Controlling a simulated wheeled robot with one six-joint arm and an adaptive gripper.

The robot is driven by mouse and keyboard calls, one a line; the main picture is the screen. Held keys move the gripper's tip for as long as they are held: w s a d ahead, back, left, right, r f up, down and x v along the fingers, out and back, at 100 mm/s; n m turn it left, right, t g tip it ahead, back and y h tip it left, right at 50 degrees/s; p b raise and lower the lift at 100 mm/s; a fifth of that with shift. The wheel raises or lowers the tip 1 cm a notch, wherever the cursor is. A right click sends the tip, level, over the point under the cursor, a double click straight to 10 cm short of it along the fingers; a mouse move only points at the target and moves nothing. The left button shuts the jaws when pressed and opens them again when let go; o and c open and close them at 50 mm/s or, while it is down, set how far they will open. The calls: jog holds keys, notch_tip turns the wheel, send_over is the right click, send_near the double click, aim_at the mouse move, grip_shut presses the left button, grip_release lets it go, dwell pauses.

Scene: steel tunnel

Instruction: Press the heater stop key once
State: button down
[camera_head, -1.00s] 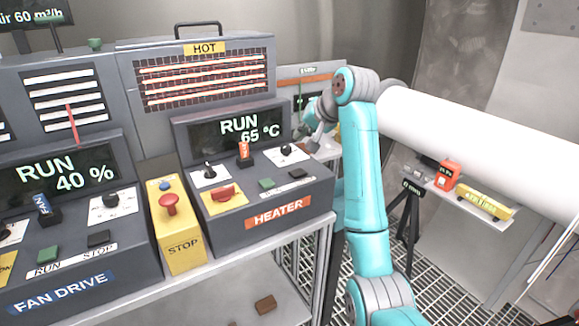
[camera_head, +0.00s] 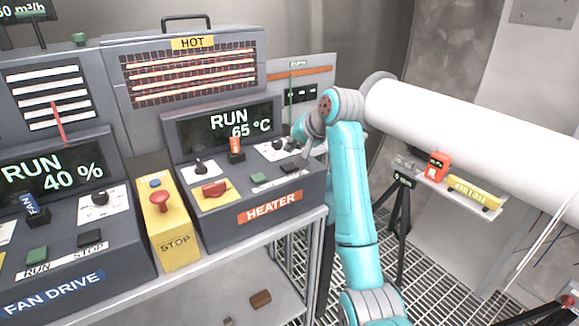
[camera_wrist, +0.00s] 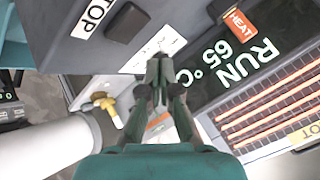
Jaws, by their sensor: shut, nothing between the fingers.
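The heater console, with an orange HEATER label (camera_head: 270,208), has a display reading RUN 65 °C (camera_head: 228,127). Its black stop key (camera_head: 290,168) sits at the panel's right front, beside the green run key (camera_head: 258,178). In the wrist view the black key (camera_wrist: 127,22) lies at the top, next to a partly cut-off STOP label (camera_wrist: 93,14). My gripper (camera_wrist: 158,58) is shut and empty; its tips appear below the key in that picture, apart from it. In the head view my gripper (camera_head: 297,134) is small and partly hidden by my arm, above the console's right rear.
A knob (camera_head: 277,144) is close to my gripper on the console. A red emergency stop button (camera_head: 162,201) stands on a yellow box left of the heater. A large white pipe (camera_head: 470,135) runs to the right. The fan drive panel (camera_head: 65,245) is at the left.

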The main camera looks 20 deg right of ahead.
aim_at(291, 166)
jog(key=shift+f, duration=1.45)
jog(key=shift+f, duration=0.15)
dwell(0.3)
jog(key=shift+f, duration=0.25)
jog(key=shift+f, duration=0.5)
dwell(0.8)
jog(key=shift+r, duration=0.9)
jog(key=shift+r, duration=2.5)
